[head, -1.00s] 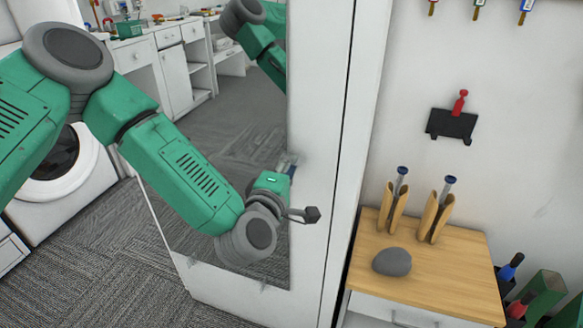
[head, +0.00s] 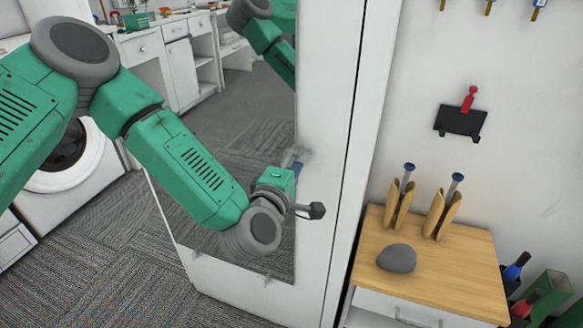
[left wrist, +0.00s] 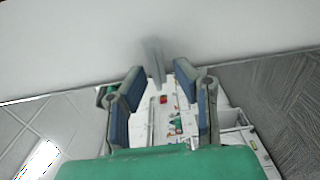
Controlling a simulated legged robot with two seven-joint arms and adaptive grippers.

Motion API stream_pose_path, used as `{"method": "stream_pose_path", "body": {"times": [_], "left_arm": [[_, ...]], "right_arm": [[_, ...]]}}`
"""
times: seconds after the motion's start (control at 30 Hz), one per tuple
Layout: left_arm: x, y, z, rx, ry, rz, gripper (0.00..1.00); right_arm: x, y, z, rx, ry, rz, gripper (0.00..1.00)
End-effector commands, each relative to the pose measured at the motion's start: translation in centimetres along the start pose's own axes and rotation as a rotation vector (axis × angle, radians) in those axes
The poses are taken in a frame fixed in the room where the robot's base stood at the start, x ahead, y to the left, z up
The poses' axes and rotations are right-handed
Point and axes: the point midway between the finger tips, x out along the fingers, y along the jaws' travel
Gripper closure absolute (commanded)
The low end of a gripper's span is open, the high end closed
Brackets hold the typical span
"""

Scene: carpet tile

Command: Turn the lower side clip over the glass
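The glass is a tall mirror pane (head: 250,110) on a white door. The side clip (left wrist: 155,60) is a small, blurred grey piece against white in the left wrist view. It stands between and slightly beyond my left fingertips, at the pane's edge. My left gripper (head: 293,161) is at the pane's right edge, low on the door. In the left wrist view its two blue-padded fingers (left wrist: 159,78) are apart, one on each side of the clip. I cannot tell whether they touch it. The clip's exact angle is unclear. My right gripper is out of view.
Small clips (head: 268,282) show at the pane's bottom edge. Right of the door stands a wood-topped cabinet (head: 440,270) with a grey stone (head: 397,258) and two wooden holders. A washing machine (head: 70,180) is at the left. Carpet (head: 110,270) lies clear in front.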

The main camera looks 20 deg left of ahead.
Motion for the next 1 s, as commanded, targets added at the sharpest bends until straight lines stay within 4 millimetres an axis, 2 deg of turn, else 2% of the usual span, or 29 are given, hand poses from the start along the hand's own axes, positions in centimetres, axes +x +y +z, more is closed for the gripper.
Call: {"method": "stream_pose_path", "body": {"times": [0.17,0.4,0.6,0.77,1.0], "left_arm": [[-2.3,-0.1,0.0,-0.001,-0.003,-0.003,0.74],[-7.5,-0.2,-0.1,-0.001,-0.003,-0.007,0.74],[-10.6,-0.3,-0.1,-0.001,-0.002,-0.006,0.74],[-11.7,-0.3,-0.1,0.000,-0.001,-0.006,0.74],[-11.8,-0.3,-0.2,0.000,0.000,-0.005,0.74]], "right_arm": [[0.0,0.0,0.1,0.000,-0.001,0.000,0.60],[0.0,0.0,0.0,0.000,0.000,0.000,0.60],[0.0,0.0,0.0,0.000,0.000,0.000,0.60],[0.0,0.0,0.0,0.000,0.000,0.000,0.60],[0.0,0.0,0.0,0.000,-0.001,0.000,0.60]]}}
